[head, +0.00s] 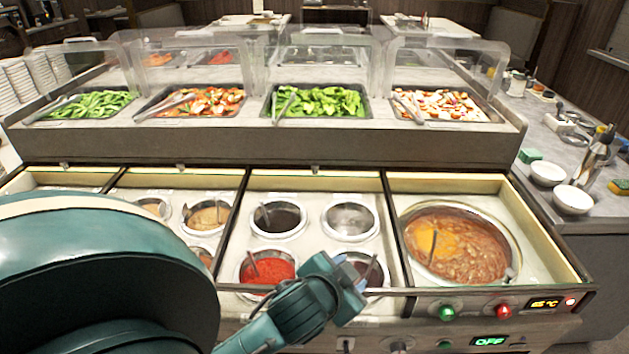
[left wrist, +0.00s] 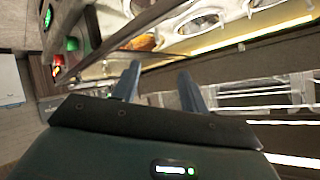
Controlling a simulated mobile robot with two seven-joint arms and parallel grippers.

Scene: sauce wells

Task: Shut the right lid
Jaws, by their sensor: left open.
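The right well (head: 460,245) stands uncovered, with a round pot of brown-orange soup (head: 470,252) and a ladle inside. I cannot clearly make out the right lid itself. My left gripper (head: 350,277) is over the front edge of the middle well section, left of the soup. It is open, with nothing seen between its fingers. In the left wrist view its two fingers (left wrist: 160,74) stand apart, with the counter's front rail and wells beyond them. My right gripper is in neither view.
Sauce pots, including a red one (head: 268,268), fill the middle well section. Green and red knobs (head: 503,311) line the front panel at right. Clear guards (head: 440,65) stand over salad trays behind. White bowls (head: 573,200) sit on the right counter.

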